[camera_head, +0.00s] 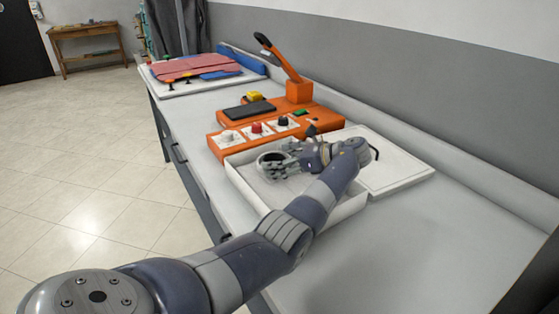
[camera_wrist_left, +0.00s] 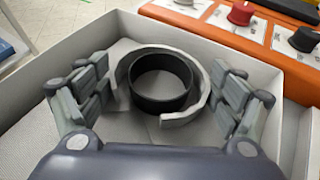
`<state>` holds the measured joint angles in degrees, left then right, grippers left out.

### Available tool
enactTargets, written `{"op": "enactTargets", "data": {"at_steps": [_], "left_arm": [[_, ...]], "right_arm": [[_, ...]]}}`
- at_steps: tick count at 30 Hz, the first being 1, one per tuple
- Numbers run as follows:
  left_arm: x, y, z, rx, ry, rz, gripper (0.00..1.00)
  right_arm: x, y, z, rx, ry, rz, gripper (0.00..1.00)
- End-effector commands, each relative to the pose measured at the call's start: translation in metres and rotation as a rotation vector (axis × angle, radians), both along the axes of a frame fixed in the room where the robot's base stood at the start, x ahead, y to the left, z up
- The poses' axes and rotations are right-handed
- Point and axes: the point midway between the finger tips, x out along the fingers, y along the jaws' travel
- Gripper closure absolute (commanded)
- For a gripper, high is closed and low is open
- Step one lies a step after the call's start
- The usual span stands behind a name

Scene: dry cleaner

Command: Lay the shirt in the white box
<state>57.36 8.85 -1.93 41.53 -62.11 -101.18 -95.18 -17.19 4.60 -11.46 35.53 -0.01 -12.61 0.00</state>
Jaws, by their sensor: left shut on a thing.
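The white box (camera_head: 240,186) stands open on the counter, partly hidden by my left arm; its wall also shows in the left wrist view (camera_wrist_left: 215,54). Inside it is a light grey, open collar-shaped ring with a black band within, which looks like the collar of the shirt (camera_wrist_left: 207,88). The rest of the shirt is hard to tell from the pale grey box floor. My left gripper (camera_head: 284,166) reaches down into the box and is shut on the collar, its fingers on either side (camera_wrist_left: 160,67). My right gripper is out of view.
An orange machine (camera_head: 224,143) with knobs and a raised black-handled lever stands just behind the box. A white flat panel (camera_head: 405,172) lies right of the box. Red and blue folded cloth (camera_head: 195,66) lies at the far end. The near counter (camera_head: 420,240) is clear.

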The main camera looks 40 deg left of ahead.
Motion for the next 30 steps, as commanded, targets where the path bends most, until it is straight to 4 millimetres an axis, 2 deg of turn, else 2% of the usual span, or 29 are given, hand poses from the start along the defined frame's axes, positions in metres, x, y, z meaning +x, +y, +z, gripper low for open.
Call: {"op": "enactTargets", "data": {"at_steps": [2, 3, 4, 19, 23, 30], "left_arm": [[0.0, 0.0, 0.0, 0.001, 0.0, 0.0, 0.44], [0.0, 0.0, -0.001, 0.0, 0.0, 0.0, 0.05], [0.0, 0.0, -0.001, 0.0, 0.0, 0.0, 0.0], [0.001, -0.004, 0.004, -0.001, 0.0, -0.002, 0.0], [0.006, -0.02, 0.014, -0.001, 0.001, -0.004, 0.0], [0.018, -0.067, 0.031, -0.001, 0.001, -0.004, 0.0]], "right_arm": [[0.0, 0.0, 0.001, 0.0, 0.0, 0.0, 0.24], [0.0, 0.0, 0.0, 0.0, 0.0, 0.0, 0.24], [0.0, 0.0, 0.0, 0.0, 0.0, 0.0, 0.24], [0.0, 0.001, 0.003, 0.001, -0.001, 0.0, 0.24], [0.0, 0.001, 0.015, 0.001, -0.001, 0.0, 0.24], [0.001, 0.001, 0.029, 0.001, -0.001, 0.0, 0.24]]}}
